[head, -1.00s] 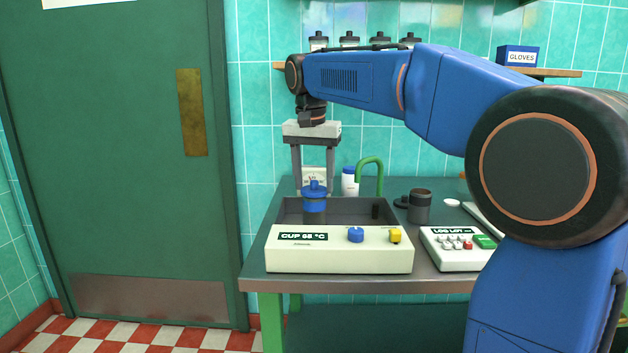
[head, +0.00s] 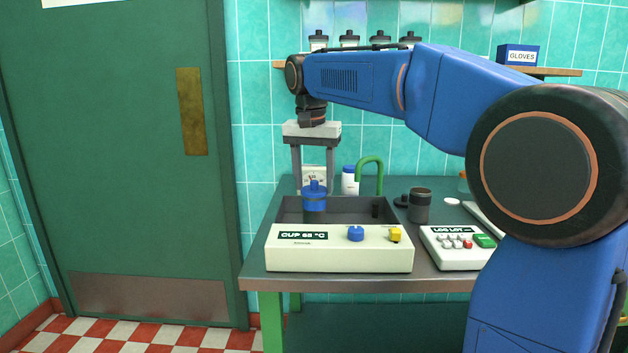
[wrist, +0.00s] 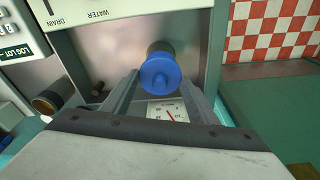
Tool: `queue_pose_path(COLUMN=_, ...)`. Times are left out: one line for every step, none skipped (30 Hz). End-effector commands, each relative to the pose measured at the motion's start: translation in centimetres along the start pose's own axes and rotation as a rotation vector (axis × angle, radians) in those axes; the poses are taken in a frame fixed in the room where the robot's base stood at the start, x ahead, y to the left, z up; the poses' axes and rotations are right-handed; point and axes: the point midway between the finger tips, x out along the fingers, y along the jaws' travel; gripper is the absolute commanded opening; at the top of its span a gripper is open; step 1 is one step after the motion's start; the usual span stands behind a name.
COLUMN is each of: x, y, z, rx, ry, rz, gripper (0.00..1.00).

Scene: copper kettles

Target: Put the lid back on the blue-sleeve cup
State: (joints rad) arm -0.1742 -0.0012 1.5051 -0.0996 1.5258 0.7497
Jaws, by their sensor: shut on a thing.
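My gripper (head: 314,190) points down over the open-topped bath of the cream unit (head: 340,260). Its fingers are shut on the blue lid (head: 314,189), which has a small knob on top; the lid shows between the fingers in the wrist view (wrist: 158,76). Directly below the lid is the blue-sleeve cup (head: 314,204), upright, its lower part dark and its base hidden by the bath's front wall. In the wrist view the dark cup body (wrist: 160,47) shows past the lid. I cannot tell whether the lid is seated or just above the rim.
A green tap (head: 371,165) and a white bottle (head: 349,181) stand behind the bath. A dark cup (head: 420,207) with a separate dark lid (head: 401,201) stands to the right, near the keypad box (head: 456,254). A dial (head: 313,176) is behind my fingers.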

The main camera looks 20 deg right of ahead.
Motion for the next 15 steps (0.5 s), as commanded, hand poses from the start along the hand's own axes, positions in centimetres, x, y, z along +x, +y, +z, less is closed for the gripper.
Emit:
queue_pose_path(x=0.01, y=0.0, z=0.0, rx=0.0, ry=0.0, rz=0.0, gripper=0.33)
queue_pose_path(x=0.02, y=0.0, z=0.0, rx=0.0, ry=0.0, rz=0.0, gripper=0.33)
queue_pose_path(x=0.04, y=0.0, z=0.01, rx=0.0, ry=0.0, rz=0.0, gripper=0.33)
queue_pose_path(x=0.05, y=0.0, z=0.01, rx=0.0, ry=0.0, rz=0.0, gripper=0.33)
queue_pose_path(x=0.05, y=0.0, z=0.01, rx=0.0, ry=0.0, rz=0.0, gripper=0.33)
queue_pose_path(x=0.05, y=0.0, z=0.01, rx=0.0, ry=0.0, rz=0.0, gripper=0.33)
queue_pose_path(x=0.05, y=0.0, z=0.01, rx=0.0, ry=0.0, rz=0.0, gripper=0.33)
queue_pose_path(x=0.05, y=0.0, z=0.01, rx=0.0, ry=0.0, rz=0.0, gripper=0.33)
queue_pose_path(x=0.05, y=0.0, z=0.01, rx=0.0, ry=0.0, rz=0.0, gripper=0.33)
queue_pose_path(x=0.05, y=0.0, z=0.01, rx=0.0, ry=0.0, rz=0.0, gripper=0.33)
queue_pose_path(x=0.05, y=0.0, z=0.01, rx=0.0, ry=0.0, rz=0.0, gripper=0.33)
queue_pose_path(x=0.05, y=0.0, z=0.01, rx=0.0, ry=0.0, rz=0.0, gripper=0.33)
queue_pose_path(x=0.06, y=0.0, z=0.0, rx=0.0, ry=0.0, rz=0.0, gripper=0.56)
queue_pose_path(x=0.06, y=0.0, z=0.01, rx=0.0, ry=0.0, rz=0.0, gripper=0.63)
queue_pose_path(x=0.06, y=0.0, z=0.01, rx=0.0, ry=0.0, rz=0.0, gripper=0.73)
